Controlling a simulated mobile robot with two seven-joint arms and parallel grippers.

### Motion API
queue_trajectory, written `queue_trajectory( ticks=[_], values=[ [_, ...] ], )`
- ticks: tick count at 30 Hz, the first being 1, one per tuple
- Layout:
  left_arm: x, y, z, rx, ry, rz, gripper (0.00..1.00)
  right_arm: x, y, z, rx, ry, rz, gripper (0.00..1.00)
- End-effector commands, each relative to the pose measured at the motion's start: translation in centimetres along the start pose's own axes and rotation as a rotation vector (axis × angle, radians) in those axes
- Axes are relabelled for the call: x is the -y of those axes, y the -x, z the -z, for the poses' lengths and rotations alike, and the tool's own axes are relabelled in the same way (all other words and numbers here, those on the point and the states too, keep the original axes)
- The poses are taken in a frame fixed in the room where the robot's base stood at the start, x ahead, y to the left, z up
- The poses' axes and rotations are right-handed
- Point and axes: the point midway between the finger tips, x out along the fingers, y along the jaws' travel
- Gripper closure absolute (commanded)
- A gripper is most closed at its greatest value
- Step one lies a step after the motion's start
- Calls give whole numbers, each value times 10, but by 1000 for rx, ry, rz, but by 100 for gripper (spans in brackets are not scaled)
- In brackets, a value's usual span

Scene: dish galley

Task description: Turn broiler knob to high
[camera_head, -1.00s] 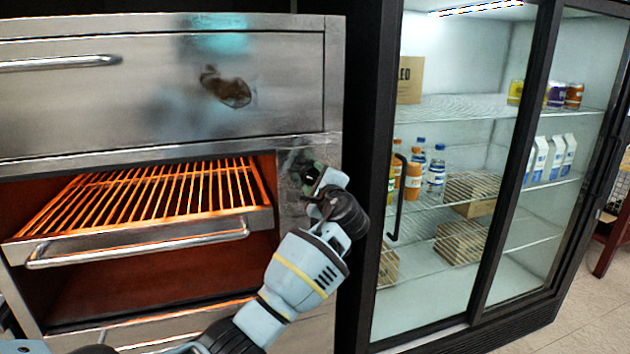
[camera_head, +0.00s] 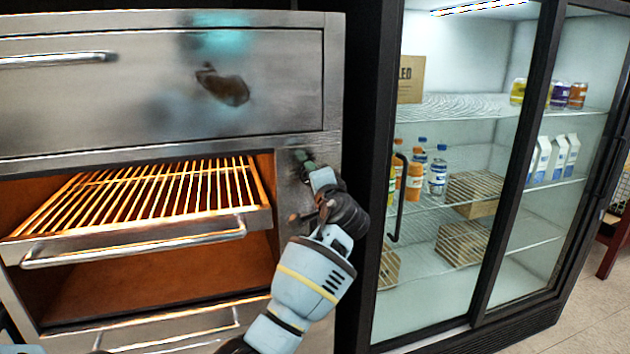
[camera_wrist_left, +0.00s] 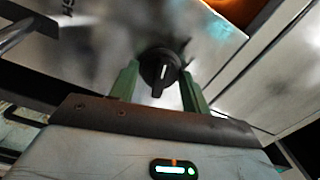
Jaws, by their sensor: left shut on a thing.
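The broiler (camera_head: 150,112) is a stainless steel unit with a glowing open rack. Its black round knob (camera_wrist_left: 158,62) with a white pointer line shows in the left wrist view. The line runs toward the bottom of that picture, toward my wrist. My left gripper (camera_wrist_left: 158,80) has one green finger on each side of the knob and is shut on it. My right gripper is not in view.
The pulled-out wire rack (camera_head: 150,195) with its front handle (camera_head: 135,245) lies left of my arm. A glass-door fridge (camera_head: 470,170) with bottles and cartons stands close on the right. Bare floor (camera_head: 545,330) shows at the lower right.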

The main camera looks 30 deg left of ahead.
Motion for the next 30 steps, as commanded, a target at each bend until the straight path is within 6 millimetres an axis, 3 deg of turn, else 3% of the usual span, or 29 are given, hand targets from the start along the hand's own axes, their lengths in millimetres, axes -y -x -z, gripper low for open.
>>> queue_trajectory(
  ticks=[17, 18, 22, 30],
  values=[
    [0, 0, 0, 0, 36, -1, 76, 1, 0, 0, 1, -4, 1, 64],
    [0, 0, 0, 0, 36, -1, 51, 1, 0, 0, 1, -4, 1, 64],
    [0, 0, 0, 0, 35, -1, 34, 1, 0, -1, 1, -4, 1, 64],
    [0, 0, 0, 0, 34, 0, 32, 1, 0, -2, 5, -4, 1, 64]
  ],
)
